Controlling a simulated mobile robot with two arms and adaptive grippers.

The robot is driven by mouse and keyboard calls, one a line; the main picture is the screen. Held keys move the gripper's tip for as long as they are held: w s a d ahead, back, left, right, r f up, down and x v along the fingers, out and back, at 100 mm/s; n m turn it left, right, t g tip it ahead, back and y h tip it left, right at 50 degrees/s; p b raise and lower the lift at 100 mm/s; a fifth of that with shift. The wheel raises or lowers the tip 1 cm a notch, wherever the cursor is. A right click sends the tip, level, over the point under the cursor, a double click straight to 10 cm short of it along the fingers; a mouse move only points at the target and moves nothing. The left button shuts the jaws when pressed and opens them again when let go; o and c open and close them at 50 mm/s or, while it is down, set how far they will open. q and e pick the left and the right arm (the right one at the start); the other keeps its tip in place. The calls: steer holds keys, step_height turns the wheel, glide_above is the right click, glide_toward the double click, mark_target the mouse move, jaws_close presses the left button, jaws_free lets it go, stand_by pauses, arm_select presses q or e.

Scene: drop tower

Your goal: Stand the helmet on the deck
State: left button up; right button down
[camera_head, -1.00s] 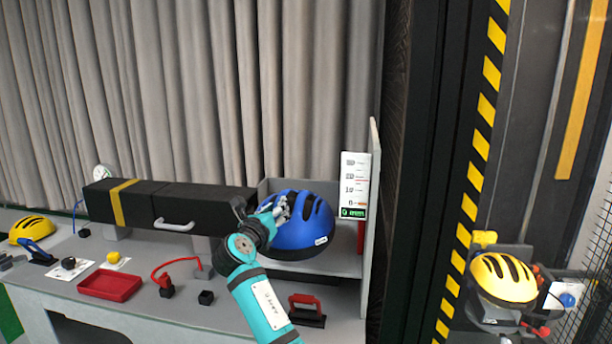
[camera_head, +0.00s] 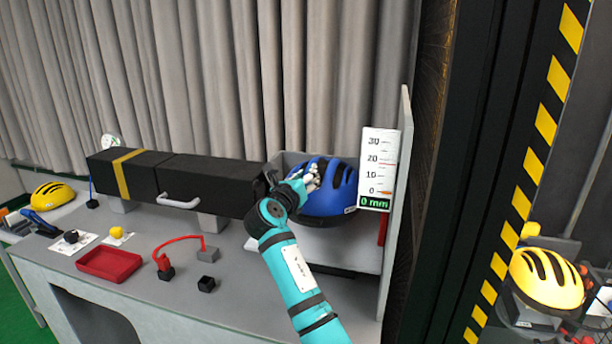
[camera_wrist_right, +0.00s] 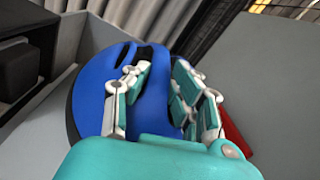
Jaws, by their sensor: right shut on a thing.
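The blue helmet (camera_head: 338,196) with dark vent slots sits upright at the right end of the workbench, in front of a gauge panel. My right gripper (camera_head: 310,177) is shut on its upper left side, its fingers at the vents. In the right wrist view the fingers (camera_wrist_right: 160,95) grip the blue shell (camera_wrist_right: 88,100) around a vent. A pale grey deck-like surface (camera_head: 345,254) lies below the helmet. I cannot tell whether the helmet's rim touches it. My left gripper is not in view.
The gauge (camera_head: 378,165) reads 0 mm. A long black box (camera_head: 205,180) stands left of the helmet. A red tray (camera_head: 108,264), a red cord (camera_head: 180,242) and small black blocks lie on the bench. Yellow helmets are at far left (camera_head: 52,195) and right (camera_head: 545,278).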

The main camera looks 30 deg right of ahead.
steer(key=shift+f+b, duration=0.65)
steer(key=shift+w+f, duration=0.1)
steer(key=shift+f, duration=1)
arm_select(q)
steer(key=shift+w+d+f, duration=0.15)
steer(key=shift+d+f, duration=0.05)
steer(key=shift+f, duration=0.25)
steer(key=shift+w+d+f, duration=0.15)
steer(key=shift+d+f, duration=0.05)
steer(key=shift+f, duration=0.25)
arm_select(e)
steer(key=shift+f, duration=0.55)
steer(key=c, duration=1)
jaws_free()
steer(key=v, duration=1.2)
